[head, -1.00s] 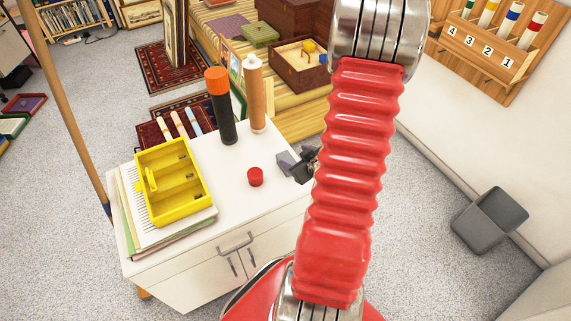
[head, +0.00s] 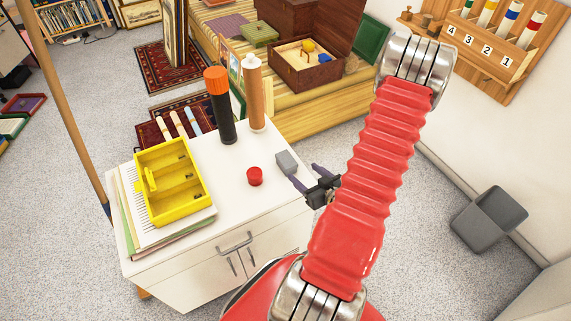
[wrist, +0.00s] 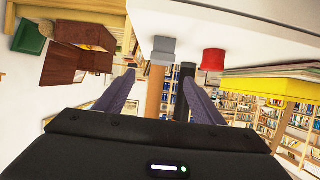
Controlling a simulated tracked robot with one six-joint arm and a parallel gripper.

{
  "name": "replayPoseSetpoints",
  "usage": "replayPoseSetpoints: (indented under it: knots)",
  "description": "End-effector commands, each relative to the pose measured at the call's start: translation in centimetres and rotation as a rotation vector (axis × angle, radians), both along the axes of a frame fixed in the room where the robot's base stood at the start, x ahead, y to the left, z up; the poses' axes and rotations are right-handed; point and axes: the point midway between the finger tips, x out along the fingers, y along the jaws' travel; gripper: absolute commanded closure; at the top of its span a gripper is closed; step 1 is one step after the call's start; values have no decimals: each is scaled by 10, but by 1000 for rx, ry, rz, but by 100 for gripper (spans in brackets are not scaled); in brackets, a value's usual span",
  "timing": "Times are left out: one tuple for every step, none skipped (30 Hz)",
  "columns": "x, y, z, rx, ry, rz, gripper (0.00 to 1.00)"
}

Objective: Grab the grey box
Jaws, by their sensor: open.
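The small grey box (head: 286,162) stands on the white cabinet top near its right edge. My gripper (head: 307,174) is open and empty, to the right of the box, with a gap between its fingers and the box. In the wrist view, which looks upside down, the grey box (wrist: 163,50) shows ahead, between and beyond the two open purple-grey fingers (wrist: 160,84). No finger visibly touches it.
A red cap (head: 255,176) stands left of the box. Behind are a black tube with an orange top (head: 220,105) and a brown tube (head: 254,95). A yellow tray (head: 173,182) lies on papers at left. A grey bin (head: 489,219) stands right.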

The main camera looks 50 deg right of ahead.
Motion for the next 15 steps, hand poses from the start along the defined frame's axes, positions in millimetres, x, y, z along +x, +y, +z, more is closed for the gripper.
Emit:
replayPoseSetpoints:
  knots:
    - [2,0,-1,1,1,1,38]
    - [4,-1,-2,0,1,2,38]
    - [7,-1,-3,0,1,2,38]
    - [9,-2,-4,1,1,3,38]
    - [12,-3,-6,0,1,4,38]
    - [16,-4,-7,0,1,4,38]
    - [19,-5,-9,0,1,4,38]
    - [22,-5,-10,0,1,4,38]
    - [26,-6,-11,0,1,4,38]
    - [30,-8,-13,0,1,4,38]
    - [33,-9,-14,0,1,4,38]
    - [37,-10,-17,0,1,4,38]
    - [40,-11,-18,0,1,4,38]
    - [44,-12,-19,-1,1,5,38]
    - [48,-14,-21,-1,1,4,38]
